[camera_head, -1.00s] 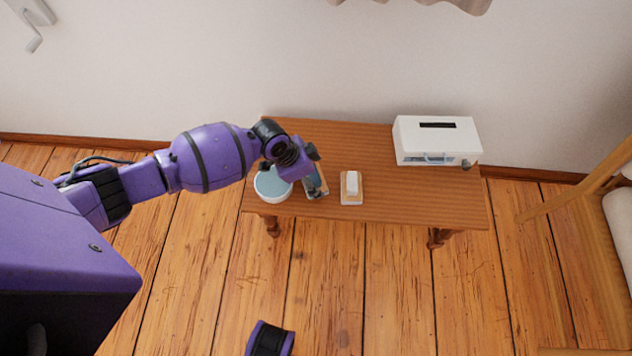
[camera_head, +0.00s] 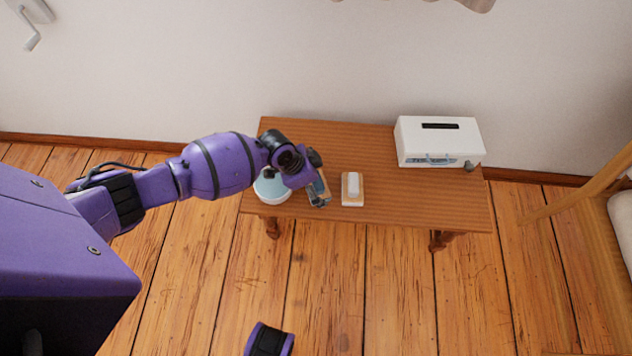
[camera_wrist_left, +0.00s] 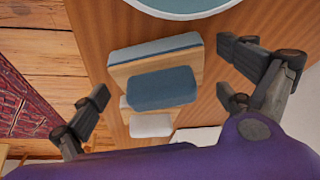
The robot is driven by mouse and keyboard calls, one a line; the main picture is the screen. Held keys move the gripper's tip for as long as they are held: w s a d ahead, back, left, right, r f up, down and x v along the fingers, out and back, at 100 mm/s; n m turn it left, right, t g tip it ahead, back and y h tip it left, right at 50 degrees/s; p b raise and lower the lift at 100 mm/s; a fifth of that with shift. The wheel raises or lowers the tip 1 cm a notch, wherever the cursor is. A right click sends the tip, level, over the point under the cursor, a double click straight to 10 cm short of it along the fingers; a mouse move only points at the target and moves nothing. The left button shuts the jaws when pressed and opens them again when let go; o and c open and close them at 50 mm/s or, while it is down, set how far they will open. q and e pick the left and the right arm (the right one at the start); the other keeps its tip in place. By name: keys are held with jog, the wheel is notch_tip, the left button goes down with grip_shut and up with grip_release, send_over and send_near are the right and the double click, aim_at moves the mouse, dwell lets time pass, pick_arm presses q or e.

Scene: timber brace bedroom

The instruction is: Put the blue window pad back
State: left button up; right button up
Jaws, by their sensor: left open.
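A blue pad (camera_wrist_left: 162,90) lies on a small wooden stand (camera_wrist_left: 190,66) with a grey-blue strip along one edge. In the head view the blue pad (camera_head: 319,187) is partly hidden by my left gripper (camera_head: 317,179), which is over it near the table's front left. In the left wrist view my left gripper (camera_wrist_left: 162,78) has its fingers spread wide, one side on each side of the pad, with nothing held. I cannot tell how high the fingers are above it. My right gripper is not in view.
A white bowl with pale blue inside (camera_head: 272,190) stands close left of the pad. A white block (camera_head: 353,184) on a wooden base sits close right. A white slotted box (camera_head: 438,143) stands at the table's right. The wooden table (camera_head: 350,145) is clear behind.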

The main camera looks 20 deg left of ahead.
pick_arm(q)
jog(key=p+v, duration=0.3)
jog(key=v, duration=0.9)
jog(key=shift+p, duration=0.3)
